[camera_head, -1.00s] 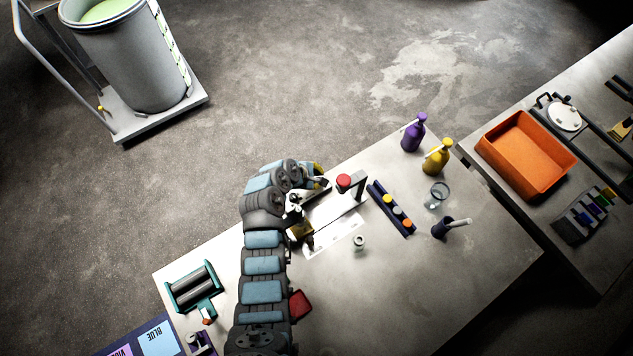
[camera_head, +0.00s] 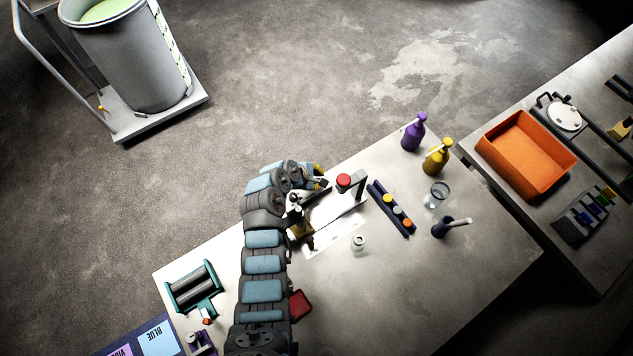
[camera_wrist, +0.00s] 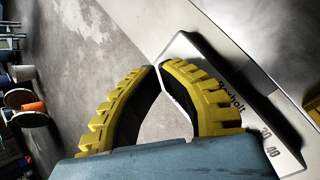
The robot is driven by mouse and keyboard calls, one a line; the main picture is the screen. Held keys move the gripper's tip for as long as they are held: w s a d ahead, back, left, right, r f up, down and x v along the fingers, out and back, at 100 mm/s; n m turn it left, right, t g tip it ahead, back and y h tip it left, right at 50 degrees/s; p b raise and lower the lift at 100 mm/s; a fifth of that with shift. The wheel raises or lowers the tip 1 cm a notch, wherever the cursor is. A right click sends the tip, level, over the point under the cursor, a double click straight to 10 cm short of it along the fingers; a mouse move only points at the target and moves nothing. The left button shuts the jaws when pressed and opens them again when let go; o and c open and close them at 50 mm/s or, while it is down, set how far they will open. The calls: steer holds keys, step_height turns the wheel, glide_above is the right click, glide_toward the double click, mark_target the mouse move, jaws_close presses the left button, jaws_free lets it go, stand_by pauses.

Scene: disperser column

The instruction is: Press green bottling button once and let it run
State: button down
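The bottling machine (camera_head: 355,203) is a pale bench device with a red-topped post (camera_head: 344,181) and a white base, partly covered by my arm in the head view. No green button can be made out in either view. A metal plate with dark lettering and the numbers 30 and 40 (camera_wrist: 225,95) lies behind the right finger.
A small clear bottle (camera_head: 358,243) stands near the base. A dark rack with coloured caps (camera_head: 390,208), purple (camera_head: 413,134) and yellow (camera_head: 437,158) bottles and a glass beaker (camera_head: 437,195) stand to the right. A teal roller device (camera_head: 194,288) is at left. The front-right tabletop is clear.

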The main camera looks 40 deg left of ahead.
steer(key=shift+f, duration=0.2)
stand_by(0.5)
steer(key=shift+r+p, duration=0.95)
steer(key=shift+p, duration=0.1)
step_height(320, 180, up, 5)
steer(key=p, duration=0.5)
stand_by(0.7)
